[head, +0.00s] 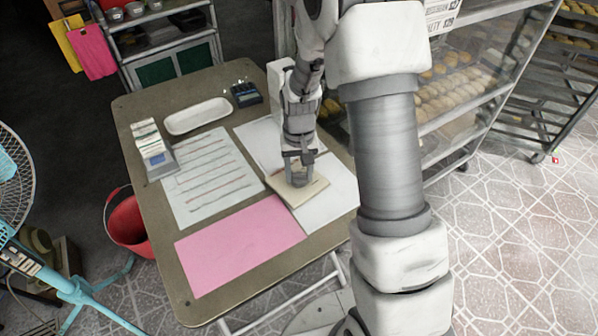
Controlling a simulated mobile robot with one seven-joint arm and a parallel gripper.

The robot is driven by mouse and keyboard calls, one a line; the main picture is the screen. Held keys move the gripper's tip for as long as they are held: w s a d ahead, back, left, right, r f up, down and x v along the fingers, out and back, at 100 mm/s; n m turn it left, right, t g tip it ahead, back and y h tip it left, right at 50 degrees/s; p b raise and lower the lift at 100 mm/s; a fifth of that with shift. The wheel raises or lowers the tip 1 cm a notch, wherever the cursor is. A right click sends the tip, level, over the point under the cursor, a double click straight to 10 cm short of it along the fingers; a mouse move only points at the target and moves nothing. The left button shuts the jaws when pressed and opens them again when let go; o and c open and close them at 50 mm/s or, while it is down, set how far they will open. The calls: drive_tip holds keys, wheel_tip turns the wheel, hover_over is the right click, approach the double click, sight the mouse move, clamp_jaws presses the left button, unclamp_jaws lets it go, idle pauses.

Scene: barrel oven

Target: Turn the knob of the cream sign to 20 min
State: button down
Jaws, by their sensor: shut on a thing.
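The cream sign (314,191) lies flat on the white sheets toward the right side of the table. My gripper (298,179) points down over the sign and is shut on its knob. The knob is mostly hidden between the fingers. The markings on the sign are too small and too covered to read, so I cannot tell which setting the knob points to.
The table (140,190) also holds a pink sheet (240,245), a lined paper (208,178), a white tray (197,116), a card-reader-like device (158,163) and a dark box (246,94). A red bucket (127,225) and a fan (15,180) stand left. Bread racks (455,100) stand right.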

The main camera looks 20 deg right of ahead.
sight(299, 174)
drive_tip(key=shift+c, duration=1.5)
unclamp_jaws()
drive_tip(key=shift+r, duration=0.1)
wheel_tip(299, 174, up, 17)
drive_tip(key=p, duration=0.3)
drive_tip(key=shift+r+p, duration=0.15)
drive_tip(key=shift+p, duration=0.15)
drive_tip(key=s+r+n+t+p, duration=0.1)
drive_tip(key=s+r+t+p, duration=0.4)
drive_tip(key=s+r, duration=1.5)
drive_tip(key=p, duration=0.3)
drive_tip(key=shift+s+r+n+t, duration=0.3)
drive_tip(key=shift+s+r, duration=0.1)
